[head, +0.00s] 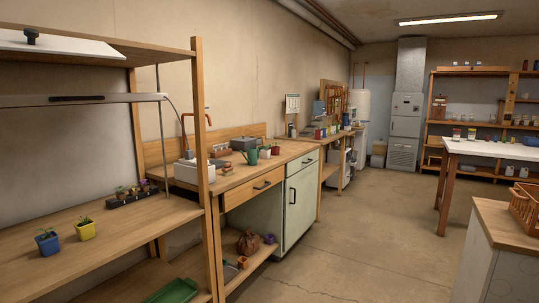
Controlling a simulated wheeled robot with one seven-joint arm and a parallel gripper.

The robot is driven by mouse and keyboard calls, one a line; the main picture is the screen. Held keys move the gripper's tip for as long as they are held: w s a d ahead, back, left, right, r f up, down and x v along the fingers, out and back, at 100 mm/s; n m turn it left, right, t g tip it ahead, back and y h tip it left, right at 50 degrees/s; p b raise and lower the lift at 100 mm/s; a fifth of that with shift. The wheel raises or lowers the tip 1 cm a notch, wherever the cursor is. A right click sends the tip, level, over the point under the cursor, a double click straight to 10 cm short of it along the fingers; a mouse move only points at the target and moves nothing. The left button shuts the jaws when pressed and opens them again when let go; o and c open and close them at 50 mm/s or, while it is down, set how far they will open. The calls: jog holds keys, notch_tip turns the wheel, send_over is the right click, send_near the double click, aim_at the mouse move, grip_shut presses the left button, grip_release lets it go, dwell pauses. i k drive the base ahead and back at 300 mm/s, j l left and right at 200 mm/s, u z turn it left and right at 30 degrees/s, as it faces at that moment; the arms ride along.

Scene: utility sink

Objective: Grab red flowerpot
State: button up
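A small red pot-like thing (275,150) stands on the wooden counter, to the right of a dark green watering can (251,155). It looks like a red flowerpot, but it is too small to make out well. Another small red thing (318,134) stands farther back on the far bench, and I cannot tell what it is. A blue flowerpot (47,243) and a yellow flowerpot (85,230), each with a seedling, stand on the near wooden shelf. My gripper is not in view.
A shelf post (203,150) rises between the near shelf and the counter (235,178). A white-topped table (495,151) and a cabinet with a basket (526,208) stand at the right. The concrete floor (375,225) between is clear.

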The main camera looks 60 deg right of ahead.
aim_at(275, 150)
jog(key=z, duration=1)
jog(key=i+l+z, duration=0.1)
jog(key=z, duration=0.3)
jog(key=i+l+z, duration=0.15)
jog(key=z, duration=0.3)
jog(key=i+l+z, duration=0.1)
jog(key=z, duration=0.3)
jog(key=i+z, duration=0.2)
jog(key=z, duration=0.2)
jog(key=i+z, duration=0.45)
jog(key=i, duration=3.5)
jog(key=i+z, duration=0.1)
jog(key=i, duration=0.45)
jog(key=i+z, duration=0.1)
jog(key=i, duration=0.45)
jog(key=i+z, duration=0.1)
jog(key=i, duration=0.45)
jog(key=i+j+z, duration=0.1)
jog(key=i, duration=0.5)
jog(key=i+j+z, duration=0.1)
jog(key=i+j, duration=0.15)
jog(key=i, duration=0.25)
jog(key=i+j+z, duration=0.1)
jog(key=i, duration=0.45)
jog(key=j+z, duration=0.1)
jog(key=z, duration=2)
